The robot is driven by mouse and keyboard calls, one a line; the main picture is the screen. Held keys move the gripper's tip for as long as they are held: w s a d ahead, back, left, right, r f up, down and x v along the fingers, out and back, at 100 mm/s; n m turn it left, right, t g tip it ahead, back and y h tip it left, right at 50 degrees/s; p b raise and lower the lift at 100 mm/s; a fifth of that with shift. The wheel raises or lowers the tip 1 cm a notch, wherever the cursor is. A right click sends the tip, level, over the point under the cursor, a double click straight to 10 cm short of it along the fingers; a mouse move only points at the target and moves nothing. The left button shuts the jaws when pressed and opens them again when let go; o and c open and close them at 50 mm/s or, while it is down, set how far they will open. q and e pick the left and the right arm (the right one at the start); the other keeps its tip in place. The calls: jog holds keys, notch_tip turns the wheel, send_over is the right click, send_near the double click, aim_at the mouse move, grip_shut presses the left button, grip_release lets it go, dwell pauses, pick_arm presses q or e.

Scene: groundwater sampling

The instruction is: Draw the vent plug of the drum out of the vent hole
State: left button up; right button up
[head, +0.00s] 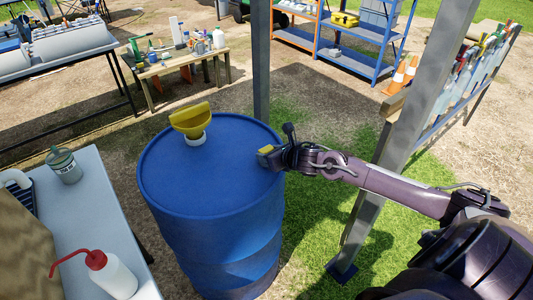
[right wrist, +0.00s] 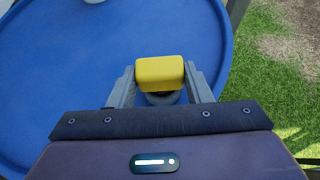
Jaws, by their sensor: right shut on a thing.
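The blue drum (head: 200,180) stands upright in the middle of the head view. Its vent plug has a yellow block-shaped top (right wrist: 160,73) at the drum's right rim. My right gripper (right wrist: 161,84) is shut on the yellow vent plug, one finger on each side of it. In the head view the plug (head: 266,151) shows only as a small yellow patch at my right gripper (head: 272,154). A dark grey round part shows below the yellow top in the right wrist view; I cannot tell whether the plug is still in the hole. My left gripper is not in view.
A yellow funnel (head: 190,121) stands in a white collar on the drum top. A grey post (head: 400,140) rises right of the drum, behind my right arm. A white table (head: 90,215) with a red-capped wash bottle (head: 112,275) and a lidded jar (head: 64,166) is at left.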

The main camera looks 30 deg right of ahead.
jog(key=shift+r+p, duration=1.45)
jog(key=shift+r, duration=0.8)
